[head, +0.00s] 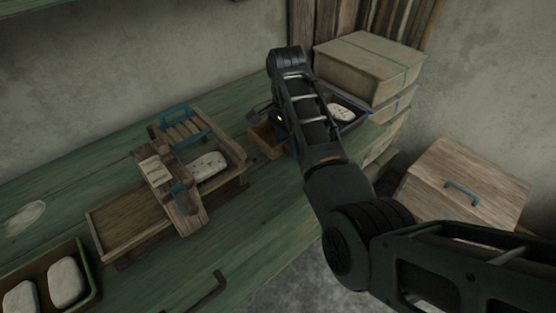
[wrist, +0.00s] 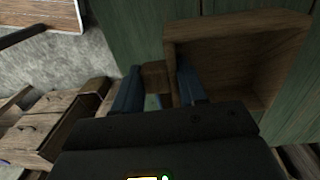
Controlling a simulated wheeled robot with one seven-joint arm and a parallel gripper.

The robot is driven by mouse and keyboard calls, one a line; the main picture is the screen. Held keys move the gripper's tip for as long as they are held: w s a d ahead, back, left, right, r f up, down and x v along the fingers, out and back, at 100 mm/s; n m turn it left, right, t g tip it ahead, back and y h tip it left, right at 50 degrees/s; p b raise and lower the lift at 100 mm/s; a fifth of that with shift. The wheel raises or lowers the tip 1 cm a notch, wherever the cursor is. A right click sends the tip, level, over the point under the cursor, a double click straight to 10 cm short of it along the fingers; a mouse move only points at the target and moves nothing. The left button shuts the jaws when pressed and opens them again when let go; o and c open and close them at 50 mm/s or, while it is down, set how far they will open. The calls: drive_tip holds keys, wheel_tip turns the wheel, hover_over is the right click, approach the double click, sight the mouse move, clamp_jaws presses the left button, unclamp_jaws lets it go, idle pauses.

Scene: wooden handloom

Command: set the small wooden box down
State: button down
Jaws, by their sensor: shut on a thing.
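The small wooden box (wrist: 232,28) is an open, shallow tray with a small wooden block (wrist: 155,74) at its side. In the head view part of the box (head: 265,141) shows under my wrist, at the back right of the green bench (head: 232,102). My arm hides the rest of it and the fingertips. The box looks roughly level and close to the bench top; I cannot tell whether it touches.
Right of my wrist, a dark blue-rimmed tray (head: 358,124) holds a white oval piece (head: 341,112). Stacked boxes (head: 368,66) stand behind it. A wooden frame with blue handles (head: 165,185) is to the left. A green tray (head: 92,272) holds white pieces. The bench's back left is mostly clear.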

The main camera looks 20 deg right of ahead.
sight(279, 154)
drive_tip(key=shift+w+a+f, duration=0.15)
drive_tip(key=shift+a+f, duration=0.25)
drive_tip(key=shift+a, duration=0.2)
drive_tip(key=shift+w+a+f, duration=0.1)
drive_tip(key=shift+a+f, duration=0.3)
drive_tip(key=shift+a, duration=0.2)
drive_tip(key=shift+f, duration=2)
drive_tip(key=c, duration=0.6)
unclamp_jaws()
drive_tip(key=r, duration=1.2)
drive_tip(key=shift+w+a+p, duration=0.15)
drive_tip(key=shift+w+p, duration=0.25)
